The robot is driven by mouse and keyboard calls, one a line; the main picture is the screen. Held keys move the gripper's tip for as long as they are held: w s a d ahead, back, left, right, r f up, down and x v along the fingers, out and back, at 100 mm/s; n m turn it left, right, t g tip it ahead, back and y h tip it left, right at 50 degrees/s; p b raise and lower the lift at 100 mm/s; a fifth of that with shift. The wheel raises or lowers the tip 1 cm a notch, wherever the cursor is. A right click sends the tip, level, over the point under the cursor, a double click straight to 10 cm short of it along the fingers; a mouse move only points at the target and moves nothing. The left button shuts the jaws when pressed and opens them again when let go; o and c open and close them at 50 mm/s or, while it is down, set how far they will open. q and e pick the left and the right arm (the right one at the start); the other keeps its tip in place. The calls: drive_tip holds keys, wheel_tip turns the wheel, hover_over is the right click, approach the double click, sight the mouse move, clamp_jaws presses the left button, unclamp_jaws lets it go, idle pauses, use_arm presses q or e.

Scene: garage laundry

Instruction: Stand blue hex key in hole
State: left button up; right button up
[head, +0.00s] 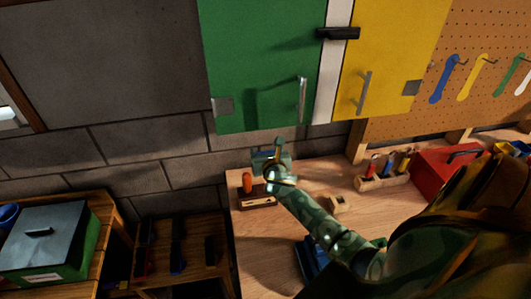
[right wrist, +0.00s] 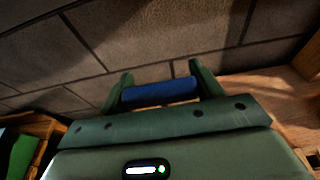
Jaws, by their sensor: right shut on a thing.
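My right gripper (head: 273,156) is over the back left corner of the wooden workbench. In the right wrist view its two fingers are shut on the blue hex key (right wrist: 160,92), whose blue, rounded grip lies crosswise between them. The key's far end is hidden, and I cannot make the key out in the head view. A dark wooden block (head: 258,203) stands on the bench just below the gripper in the picture. An orange-handled piece (head: 247,181) stands upright in its left part. My gripper and wrist cover part of the block, so no hole shows clearly. My left gripper is not in view.
A small pale wooden block (head: 340,204) lies right of my forearm. A wooden rack of coloured tools (head: 383,178) and a red toolbox (head: 447,172) stand farther right. Green (head: 260,60) and yellow (head: 388,55) cabinets hang above. A green bin (head: 52,242) stands at left.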

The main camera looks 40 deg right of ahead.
drive_tip(key=shift+f+b, duration=2.8)
drive_tip(key=shift+f, duration=1.05)
use_arm(q)
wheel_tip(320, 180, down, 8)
drive_tip(key=b, duration=0.2)
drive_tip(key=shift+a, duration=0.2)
use_arm(e)
drive_tip(key=shift+f, duration=1.4)
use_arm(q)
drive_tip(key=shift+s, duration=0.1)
use_arm(e)
drive_tip(key=shift+f, duration=0.1)
drive_tip(key=shift+f+b, duration=1.6)
drive_tip(key=shift+f, duration=0.25)
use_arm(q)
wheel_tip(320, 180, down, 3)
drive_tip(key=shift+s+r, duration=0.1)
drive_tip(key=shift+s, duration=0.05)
